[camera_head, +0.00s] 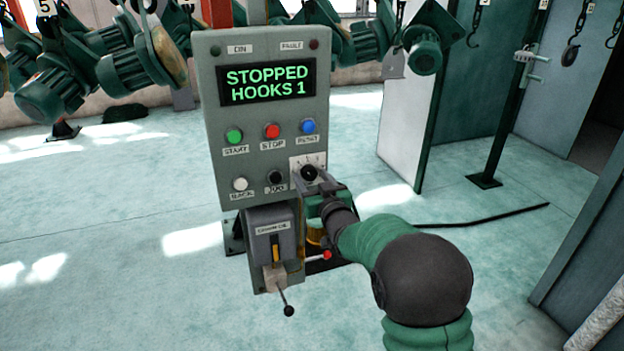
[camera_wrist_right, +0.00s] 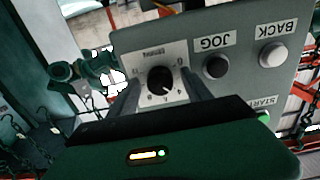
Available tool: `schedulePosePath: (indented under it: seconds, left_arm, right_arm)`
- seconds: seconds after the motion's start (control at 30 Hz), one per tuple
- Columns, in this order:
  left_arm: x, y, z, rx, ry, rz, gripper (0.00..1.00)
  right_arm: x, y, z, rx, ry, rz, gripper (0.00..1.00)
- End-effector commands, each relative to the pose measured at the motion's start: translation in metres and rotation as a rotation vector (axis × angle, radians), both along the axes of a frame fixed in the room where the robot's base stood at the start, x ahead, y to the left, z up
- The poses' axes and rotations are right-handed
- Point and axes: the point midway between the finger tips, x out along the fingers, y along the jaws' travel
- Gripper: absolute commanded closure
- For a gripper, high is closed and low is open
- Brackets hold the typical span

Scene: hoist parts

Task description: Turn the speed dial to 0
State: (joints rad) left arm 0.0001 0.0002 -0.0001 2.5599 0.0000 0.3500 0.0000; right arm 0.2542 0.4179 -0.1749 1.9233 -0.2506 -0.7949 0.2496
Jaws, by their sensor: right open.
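The black round speed dial (camera_head: 309,172) sits on a white scale plate at the lower right of the grey control panel (camera_head: 222,120). In the right wrist view the dial (camera_wrist_right: 160,78) shows a pale pointer mark slanting to the lower right, seemingly towards the 4; the exact setting is hard to read. My right gripper (camera_head: 316,183) is at the dial, jaws open. In the wrist view its fingers (camera_wrist_right: 164,88) stand on either side of the dial, with gaps visible; no contact is clear. My left gripper is not in view.
The display (camera_head: 267,82) reads STOPPED HOOKS 1. The JOG button (camera_head: 275,178) is just left of the dial, with the RESET button (camera_head: 308,126) above. A lever box (camera_head: 270,235) hangs below the panel. Green hoists (camera_head: 130,60) hang behind. The floor around is mostly clear.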

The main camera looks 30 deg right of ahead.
Motion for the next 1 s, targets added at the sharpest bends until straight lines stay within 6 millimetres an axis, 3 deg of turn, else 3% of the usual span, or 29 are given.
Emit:
schedulePosePath:
  seconds: [0.2,0.63,1.0]
  left_arm:
    - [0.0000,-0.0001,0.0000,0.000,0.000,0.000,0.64]
    - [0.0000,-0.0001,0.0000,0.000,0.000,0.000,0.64]
    - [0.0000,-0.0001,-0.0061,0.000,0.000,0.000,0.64]
  right_arm:
    - [0.0002,0.0001,0.0000,0.000,0.000,0.000,0.44]
    - [0.0001,0.0004,-0.0002,0.000,0.000,0.001,1.00]
    - [0.0001,0.0004,-0.0020,-0.044,0.011,0.001,1.00]
